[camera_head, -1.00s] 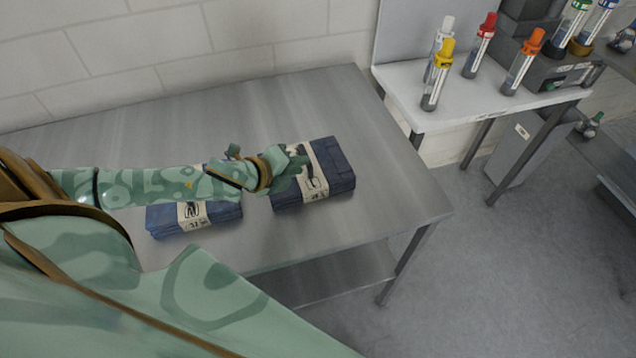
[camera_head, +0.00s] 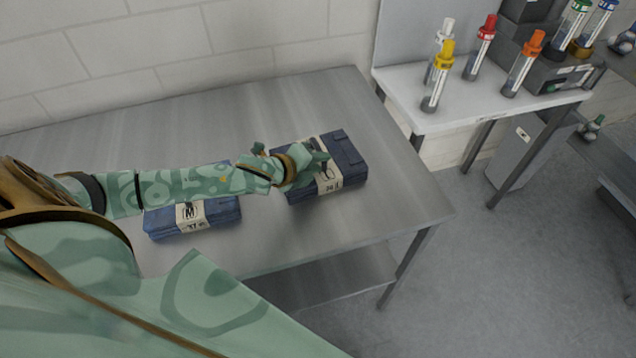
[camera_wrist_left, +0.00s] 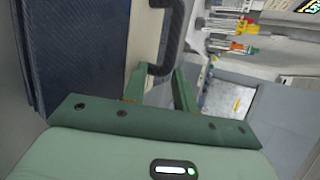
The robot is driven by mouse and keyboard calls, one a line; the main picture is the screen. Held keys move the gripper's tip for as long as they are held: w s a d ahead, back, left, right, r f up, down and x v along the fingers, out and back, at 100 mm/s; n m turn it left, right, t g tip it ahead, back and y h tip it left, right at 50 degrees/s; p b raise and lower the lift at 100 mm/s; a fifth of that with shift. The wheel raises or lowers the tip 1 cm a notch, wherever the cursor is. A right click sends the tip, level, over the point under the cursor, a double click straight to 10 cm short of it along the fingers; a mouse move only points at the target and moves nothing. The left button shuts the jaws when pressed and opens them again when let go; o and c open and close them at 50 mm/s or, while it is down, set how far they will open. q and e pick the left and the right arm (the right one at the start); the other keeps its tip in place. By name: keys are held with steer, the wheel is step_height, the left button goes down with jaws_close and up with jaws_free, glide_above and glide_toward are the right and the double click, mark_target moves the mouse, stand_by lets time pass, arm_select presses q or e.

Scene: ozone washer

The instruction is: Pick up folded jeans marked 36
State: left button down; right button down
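Two stacks of folded blue jeans lie on the steel table. The right stack (camera_head: 349,157) has a pale paper band (camera_head: 329,180) with a black loop and small print that seems to read 36. The left stack (camera_head: 160,221) has a band marked M; its number is unclear and my arm covers its far part. My left gripper (camera_head: 311,155) is over the band of the right stack. In the left wrist view, the gripper's fingers (camera_wrist_left: 159,88) stand apart, close to the black loop (camera_wrist_left: 178,30), with dark jeans (camera_wrist_left: 80,50) at left. My right gripper is not visible.
The steel table (camera_head: 400,200) has bare room behind and right of the stacks. A white side table (camera_head: 460,108) at the right carries several capped tubes and a grey device (camera_head: 560,80). A tiled wall (camera_head: 150,45) stands behind.

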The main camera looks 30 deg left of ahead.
arm_select(q)
steer(key=shift+s+a+f, duration=0.1)
steer(key=shift+s+f, duration=0.15)
steer(key=shift+f, duration=0.15)
step_height(320, 180, up, 3)
steer(key=shift+w+a+f+p, duration=0.1)
steer(key=shift+p, duration=0.45)
steer(key=s+d+r+p, duration=0.3)
steer(key=s+d+r, duration=0.2)
steer(key=s+r, duration=0.5)
steer(key=s, duration=0.3)
steer(key=shift+r, duration=0.25)
steer(key=shift+d, duration=0.1)
steer(key=shift+c, duration=2.2)
jaws_free()
